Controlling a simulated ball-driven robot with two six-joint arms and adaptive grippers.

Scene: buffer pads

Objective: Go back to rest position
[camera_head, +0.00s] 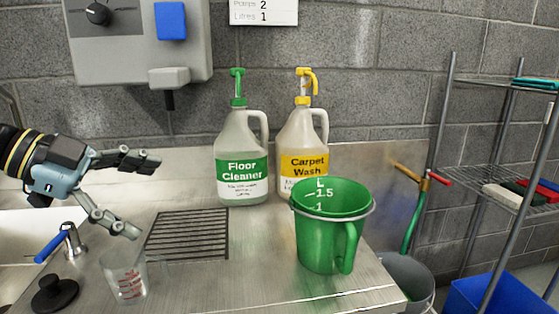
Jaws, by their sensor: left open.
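My left gripper (146,196) comes in from the left and is open and empty. Its two fingers point right, one high and one low, above the counter's left part. The lower fingertip shows just above and behind a clear measuring cup (127,282) with red markings; I cannot tell how far apart they are. My right gripper does not show. A green measuring jug (329,245) stands upright on the counter at the right. A Floor Cleaner bottle (241,167) with a green pump and a Carpet Wash bottle (302,160) with a yellow pump stand upright behind, clear of the gripper.
The steel counter (225,290) has a drain grate (188,234) in its middle. A tap with a blue lever (54,245) and a black plug (55,294) are at left. A grey dispenser box (135,60) hangs on the wall. A bucket (408,280) and rack (480,180) stand at right.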

